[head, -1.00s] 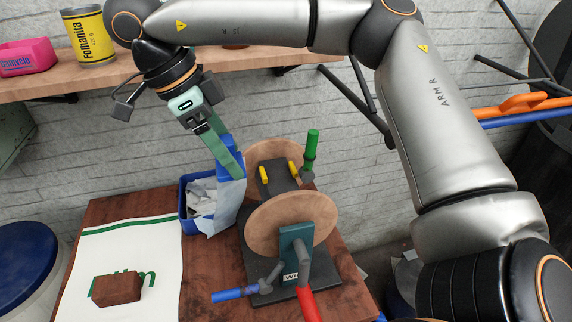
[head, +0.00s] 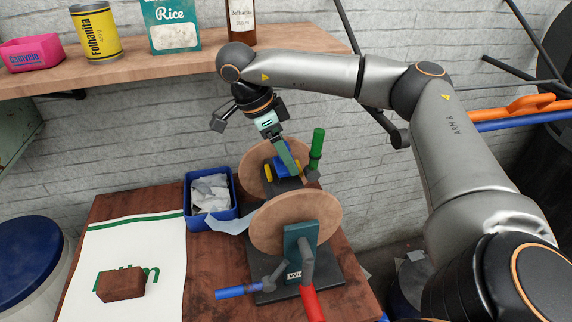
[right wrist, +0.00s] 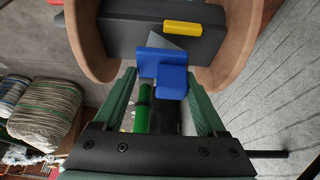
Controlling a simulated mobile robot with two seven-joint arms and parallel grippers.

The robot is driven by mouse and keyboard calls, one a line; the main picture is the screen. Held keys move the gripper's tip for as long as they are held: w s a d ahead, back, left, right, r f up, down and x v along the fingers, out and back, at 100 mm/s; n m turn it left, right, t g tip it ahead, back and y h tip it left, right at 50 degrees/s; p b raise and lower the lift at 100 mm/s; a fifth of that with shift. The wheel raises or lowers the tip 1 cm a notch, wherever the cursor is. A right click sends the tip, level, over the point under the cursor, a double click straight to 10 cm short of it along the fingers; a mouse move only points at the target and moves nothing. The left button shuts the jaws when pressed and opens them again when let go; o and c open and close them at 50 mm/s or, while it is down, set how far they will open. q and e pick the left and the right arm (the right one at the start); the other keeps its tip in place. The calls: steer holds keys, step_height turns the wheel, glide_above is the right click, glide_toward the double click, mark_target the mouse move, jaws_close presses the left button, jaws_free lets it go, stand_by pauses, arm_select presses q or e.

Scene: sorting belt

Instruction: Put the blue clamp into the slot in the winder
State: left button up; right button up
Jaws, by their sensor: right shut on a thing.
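The winder (head: 298,250) stands on the table with two round wooden discs and a dark block (head: 287,184) between them; yellow pieces sit on the block. My right gripper (head: 287,160) is over the block, pointing down, shut on the blue clamp (head: 281,165). In the right wrist view the blue clamp (right wrist: 162,72) lies between the green fingertips, against or just over the dark block (right wrist: 135,30), near a yellow piece (right wrist: 183,28). A small grey-blue flap shows beside the clamp there. I cannot make out the slot or whether the clamp is in it. My left gripper is not in view.
A blue bin (head: 209,200) with crumpled white paper stands left of the winder. A pale blue sheet (head: 230,224) lies between them. The winder's green handle (head: 316,148) rises close to the right of my gripper. A brown block (head: 121,285) lies on a white cloth.

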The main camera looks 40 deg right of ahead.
steer(key=shift+f, duration=1.6)
steer(key=shift+f, duration=0.15)
steer(key=o, duration=1.3)
steer(key=v, duration=1.2)
steer(key=shift+w+d+r, duration=0.1)
steer(key=shift+r, duration=0.1)
